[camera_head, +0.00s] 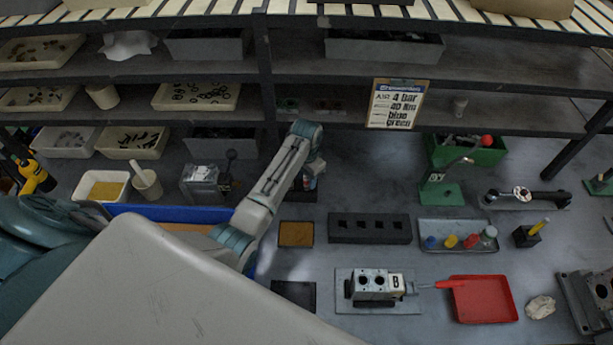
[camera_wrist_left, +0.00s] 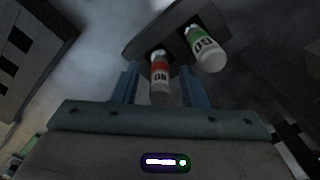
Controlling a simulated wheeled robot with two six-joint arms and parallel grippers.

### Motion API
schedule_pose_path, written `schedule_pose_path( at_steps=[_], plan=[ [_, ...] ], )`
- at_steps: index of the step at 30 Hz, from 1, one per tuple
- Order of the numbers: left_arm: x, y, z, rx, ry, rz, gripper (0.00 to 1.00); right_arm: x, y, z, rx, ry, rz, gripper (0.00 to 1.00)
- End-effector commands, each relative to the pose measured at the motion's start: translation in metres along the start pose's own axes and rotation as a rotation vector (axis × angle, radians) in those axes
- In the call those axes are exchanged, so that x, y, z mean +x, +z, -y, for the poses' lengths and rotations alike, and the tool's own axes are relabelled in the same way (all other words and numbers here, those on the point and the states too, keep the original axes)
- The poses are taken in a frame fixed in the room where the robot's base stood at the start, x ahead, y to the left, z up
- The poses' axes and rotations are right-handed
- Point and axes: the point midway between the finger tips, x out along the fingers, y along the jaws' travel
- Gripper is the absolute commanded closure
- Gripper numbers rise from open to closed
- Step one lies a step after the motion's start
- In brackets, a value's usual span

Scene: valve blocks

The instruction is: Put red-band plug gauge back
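The red-band plug gauge (camera_wrist_left: 160,76) is in the left wrist view, its white handle between the two blue fingers of my left gripper (camera_wrist_left: 160,88). A gap shows on each side, so the fingers look open around it. Its far end meets a dark holder (camera_wrist_left: 158,36); how deep it sits is hidden. A green-band plug gauge marked GO (camera_wrist_left: 206,50) stands beside it at the same holder. In the head view my left gripper (camera_head: 312,170) is at the back of the bench, mostly covering the holder and gauges. My right gripper is not in view.
Right of the gripper lie a black block with square holes (camera_head: 369,228), a grey tray of coloured bottles (camera_head: 455,249) and a valve block marked B (camera_head: 375,284). A clipboard (camera_head: 394,105) hangs from the shelf behind. A blue-rimmed bin (camera_head: 190,214) is left of the forearm.

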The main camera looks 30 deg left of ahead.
Motion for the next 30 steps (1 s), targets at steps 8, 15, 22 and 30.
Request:
schedule_pose_path(
  at_steps=[8, 15, 22, 30],
  plan=[
    [-0.014, -0.001, 0.001, 0.0, -0.002, -0.004, 0.61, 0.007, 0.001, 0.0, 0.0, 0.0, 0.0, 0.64],
    [-0.063, -0.001, 0.001, 0.001, -0.002, -0.006, 0.61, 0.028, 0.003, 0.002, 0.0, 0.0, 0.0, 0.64],
    [-0.112, 0.0, 0.0, 0.0, -0.001, -0.002, 0.61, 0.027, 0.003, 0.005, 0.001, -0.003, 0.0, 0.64],
    [-0.123, 0.0, 0.0, 0.0, 0.0, 0.001, 0.61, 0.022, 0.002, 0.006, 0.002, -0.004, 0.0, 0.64]
  ],
)
